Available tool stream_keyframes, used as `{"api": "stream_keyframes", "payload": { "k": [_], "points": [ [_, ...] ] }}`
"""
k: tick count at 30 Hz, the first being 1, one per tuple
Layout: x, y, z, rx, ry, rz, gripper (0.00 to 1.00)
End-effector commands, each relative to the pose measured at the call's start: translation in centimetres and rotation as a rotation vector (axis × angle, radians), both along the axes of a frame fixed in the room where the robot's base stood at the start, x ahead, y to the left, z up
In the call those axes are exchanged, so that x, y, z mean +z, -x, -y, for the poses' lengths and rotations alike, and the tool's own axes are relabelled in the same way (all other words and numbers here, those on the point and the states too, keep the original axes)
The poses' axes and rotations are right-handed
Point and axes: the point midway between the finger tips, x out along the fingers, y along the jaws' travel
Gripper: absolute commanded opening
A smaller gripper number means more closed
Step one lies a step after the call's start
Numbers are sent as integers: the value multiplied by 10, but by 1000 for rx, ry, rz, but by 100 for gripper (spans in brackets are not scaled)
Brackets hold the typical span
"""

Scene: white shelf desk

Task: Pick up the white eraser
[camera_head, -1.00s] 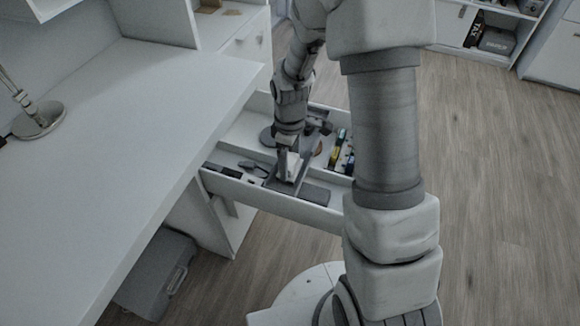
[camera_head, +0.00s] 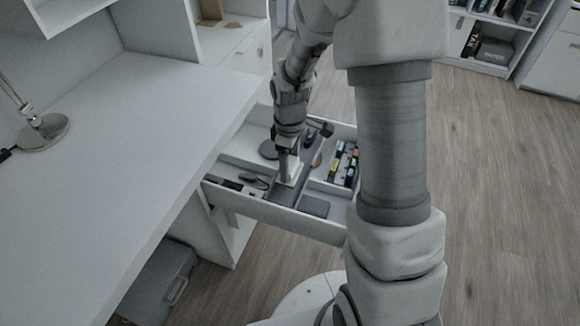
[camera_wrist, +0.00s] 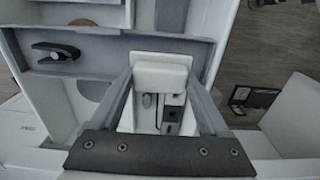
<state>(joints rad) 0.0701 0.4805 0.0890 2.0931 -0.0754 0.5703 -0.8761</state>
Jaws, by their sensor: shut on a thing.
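The white eraser (camera_wrist: 160,76) is a pale block between my fingertips in the wrist view. My gripper (camera_wrist: 160,82) is shut on it, with one finger at each side. In the head view the eraser (camera_head: 293,168) shows as a small white patch at the tip of my gripper (camera_head: 287,170), over the open drawer (camera_head: 270,212). My gripper partly covers the eraser there. I cannot tell whether its underside touches the drawer.
The drawer has dividers. Small dark items (camera_head: 232,184) lie at its left, a dark flat box (camera_head: 313,206) at the front and coloured items (camera_head: 338,163) at the right. The white desk (camera_head: 130,120) is beside it, with a lamp base (camera_head: 43,131).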

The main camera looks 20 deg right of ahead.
Motion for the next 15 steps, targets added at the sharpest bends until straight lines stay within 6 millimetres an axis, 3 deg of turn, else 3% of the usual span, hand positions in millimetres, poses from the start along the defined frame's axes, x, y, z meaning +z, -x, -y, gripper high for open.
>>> {"api": "stream_keyframes", "payload": {
  "k": [1,6,15],
  "points": [
    [13,3,7,-5,1,1,23],
    [36,24,42,-8,1,1,23],
    [66,52,89,-4,1,0,23]
  ]
}}
